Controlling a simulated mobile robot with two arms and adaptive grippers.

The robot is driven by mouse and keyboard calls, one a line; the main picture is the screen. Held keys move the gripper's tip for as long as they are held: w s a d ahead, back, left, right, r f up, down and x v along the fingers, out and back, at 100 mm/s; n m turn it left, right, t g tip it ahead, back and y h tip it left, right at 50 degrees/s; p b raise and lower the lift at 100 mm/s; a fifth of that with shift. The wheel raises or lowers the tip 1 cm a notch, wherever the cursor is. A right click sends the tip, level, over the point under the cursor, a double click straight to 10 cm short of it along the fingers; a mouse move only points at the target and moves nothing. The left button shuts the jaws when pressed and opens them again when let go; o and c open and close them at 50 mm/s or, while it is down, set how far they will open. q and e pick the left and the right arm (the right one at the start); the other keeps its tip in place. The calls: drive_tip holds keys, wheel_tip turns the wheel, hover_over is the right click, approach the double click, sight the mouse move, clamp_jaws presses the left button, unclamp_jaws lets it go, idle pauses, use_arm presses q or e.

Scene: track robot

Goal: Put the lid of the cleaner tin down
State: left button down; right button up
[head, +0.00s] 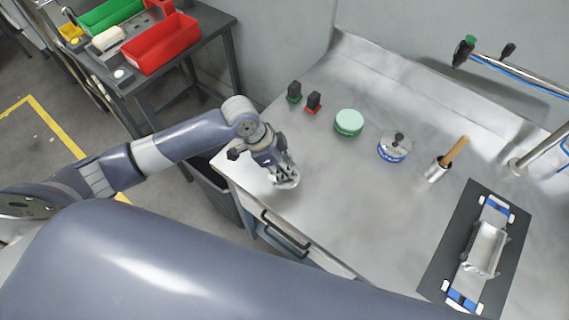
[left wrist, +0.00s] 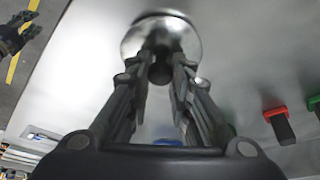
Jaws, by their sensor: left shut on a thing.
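My left gripper (head: 284,174) is shut on the knob of a round silver lid (head: 290,184), over the table's front left part. The lid also shows at the fingertips in the left wrist view (left wrist: 133,42). I cannot tell whether it touches the table. A green tin (head: 348,130) with a flat pale green top and no knob stands farther back. A blue-banded tin (head: 391,155) right of it wears a silver lid with a black knob. My right gripper seems to be the dark shape at the left wrist view's top left (left wrist: 14,36); its jaws are unclear.
A green-based black block (head: 294,91) and a red-based one (head: 313,102) stand at the back left. The steel table's (head: 330,205) front middle is bare.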

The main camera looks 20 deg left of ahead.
use_arm(q)
drive_tip(key=shift+f, duration=0.2)
drive_tip(key=c, duration=1.4)
unclamp_jaws()
drive_tip(key=shift+c, duration=0.2)
drive_tip(key=b+v, duration=0.1)
drive_tip(key=v, duration=1.1)
drive_tip(key=shift+b, duration=0.3)
drive_tip(key=shift+r, duration=0.1)
